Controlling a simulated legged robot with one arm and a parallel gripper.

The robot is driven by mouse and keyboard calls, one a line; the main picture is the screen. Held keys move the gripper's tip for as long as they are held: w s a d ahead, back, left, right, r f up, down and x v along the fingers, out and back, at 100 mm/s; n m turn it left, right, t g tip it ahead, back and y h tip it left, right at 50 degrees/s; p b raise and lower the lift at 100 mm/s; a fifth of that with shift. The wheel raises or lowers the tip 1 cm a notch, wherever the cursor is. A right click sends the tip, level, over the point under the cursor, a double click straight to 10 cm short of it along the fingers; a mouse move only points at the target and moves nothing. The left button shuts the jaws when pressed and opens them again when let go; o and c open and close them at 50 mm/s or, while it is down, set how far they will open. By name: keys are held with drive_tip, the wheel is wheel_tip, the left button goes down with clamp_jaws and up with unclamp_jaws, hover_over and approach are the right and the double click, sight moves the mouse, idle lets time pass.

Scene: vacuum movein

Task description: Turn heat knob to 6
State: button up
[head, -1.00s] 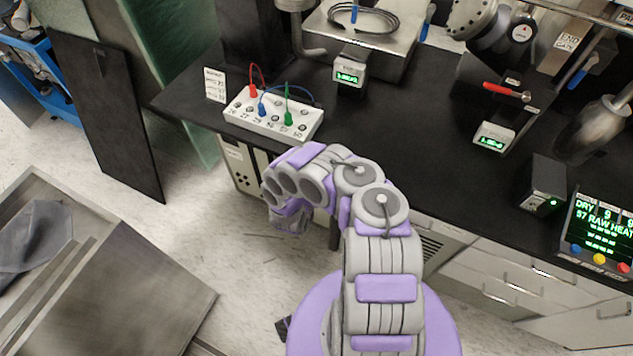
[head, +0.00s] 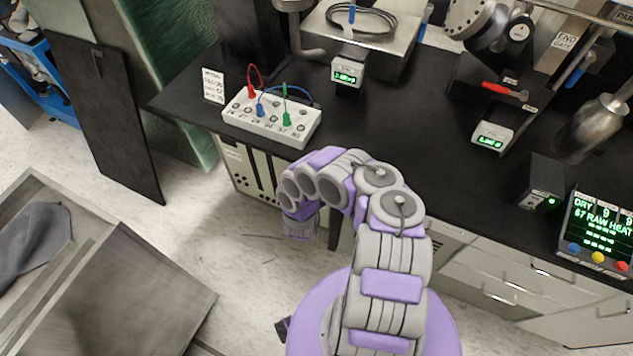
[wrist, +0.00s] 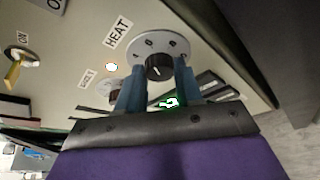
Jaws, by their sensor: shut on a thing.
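The heat knob (wrist: 157,68) is a black knob with a short white mark, on a round grey numbered dial (wrist: 158,43) beside the HEAT label (wrist: 118,32) in the wrist view. My gripper (wrist: 159,70) has its blue fingers on either side of this knob, shut on it. The dial's numbers are too small to read surely. In the head view my gripper (head: 301,226) hangs in front of the cream panel (head: 255,172) under the bench; the knob is hidden there by my arm.
An ON switch (wrist: 18,68) with a brass lever and a small lit lamp (wrist: 111,67) are left of the dial. The black bench top (head: 400,130) carries a white patch box (head: 271,122) and a readout (head: 598,228). A metal cart (head: 110,285) stands left; floor between is clear.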

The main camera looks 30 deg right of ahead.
drive_tip(key=shift+s+f, duration=0.1)
drive_tip(key=shift+f, duration=0.05)
drive_tip(key=o, duration=1)
drive_tip(key=shift+o, duration=0.2)
drive_tip(key=p+v, duration=0.6)
drive_tip(key=v, duration=1.1)
drive_tip(key=shift+r, duration=0.2)
drive_tip(key=shift+s+a, duration=0.1)
